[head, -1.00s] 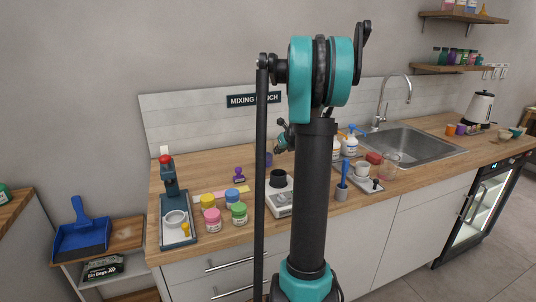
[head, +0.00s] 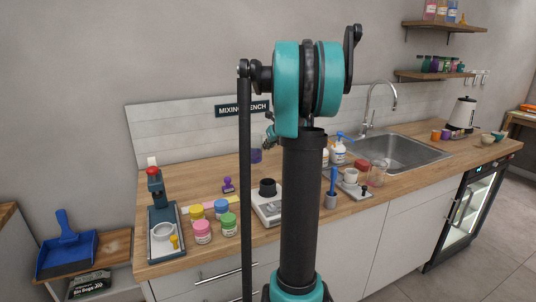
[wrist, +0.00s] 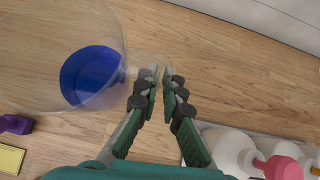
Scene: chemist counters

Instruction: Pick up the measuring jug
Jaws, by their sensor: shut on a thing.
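The measuring jug (wrist: 92,76) is a clear, wide vessel with blue in its bottom, at the left of the wrist view. My gripper (wrist: 160,84) is shut on its clear handle, at the jug's right side. In the head view the jug (head: 256,154) shows as a small clear shape with blue low in it, in front of the splashback. My arm hides part of the area beside it, and my gripper is mostly hidden there.
A balance with a black cup (head: 267,188) and a purple stamp (head: 228,185) stand on the counter nearby. Colored jars (head: 202,232) stand at the front left. White pump bottles (wrist: 232,150) show at lower right in the wrist view. The sink (head: 390,152) lies to the right.

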